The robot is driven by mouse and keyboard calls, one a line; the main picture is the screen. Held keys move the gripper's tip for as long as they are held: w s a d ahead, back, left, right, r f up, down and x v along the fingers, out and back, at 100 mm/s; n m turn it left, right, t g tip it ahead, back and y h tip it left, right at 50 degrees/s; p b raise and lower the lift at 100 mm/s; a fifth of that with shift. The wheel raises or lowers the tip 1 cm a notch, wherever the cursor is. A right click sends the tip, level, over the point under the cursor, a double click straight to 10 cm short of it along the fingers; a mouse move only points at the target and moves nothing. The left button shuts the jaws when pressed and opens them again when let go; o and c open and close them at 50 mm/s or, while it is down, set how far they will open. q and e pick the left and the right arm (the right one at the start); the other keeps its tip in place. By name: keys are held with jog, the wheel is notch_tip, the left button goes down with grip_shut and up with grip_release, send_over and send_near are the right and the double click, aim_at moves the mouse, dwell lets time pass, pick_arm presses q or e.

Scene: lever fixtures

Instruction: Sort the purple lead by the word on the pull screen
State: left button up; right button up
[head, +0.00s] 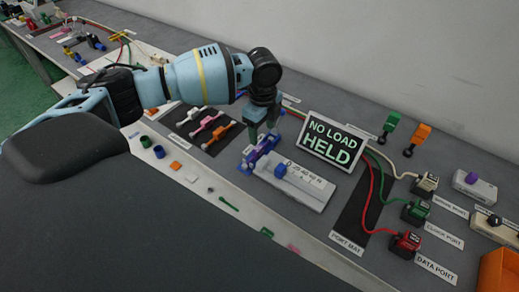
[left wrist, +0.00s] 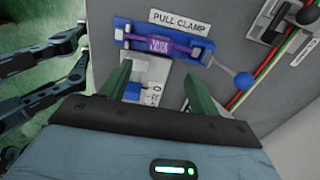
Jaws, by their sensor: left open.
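The purple lead (left wrist: 160,45) lies across the blue pull clamp (left wrist: 122,30), under the PULL CLAMP label; its block carries lettering too small to read. A blue ball knob (left wrist: 243,80) on a lever stands to the clamp's right. In the head view the purple lead (head: 266,146) is partly hidden by my gripper. The pull screen (head: 334,142) reads NO LOAD HELD. My left gripper (head: 264,128) is open just above the clamp; in the left wrist view its fingers (left wrist: 155,72) are apart with no lead between them. My right gripper is not visible.
A white slide scale (head: 295,185) sits in front of the clamp. Red data (head: 406,242), green clock (head: 416,210) and white (head: 425,184) ports stand right, with cables. An orange bin (head: 498,272) is at the lower right. Pink, white and orange levers (head: 207,123) stand left.

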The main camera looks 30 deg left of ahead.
aim_at(260, 149)
pick_arm(q)
notch_tip(260, 149, down, 2)
jog(key=shift+f, duration=0.15)
jog(key=f, duration=0.5)
jog(key=shift+s+a, duration=0.15)
jog(key=shift+s, duration=0.05)
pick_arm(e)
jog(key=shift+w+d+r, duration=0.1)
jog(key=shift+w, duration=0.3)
pick_arm(q)
jog(key=c, duration=1.1)
jog(key=shift+r, duration=0.1)
jog(key=shift+c, duration=0.2)
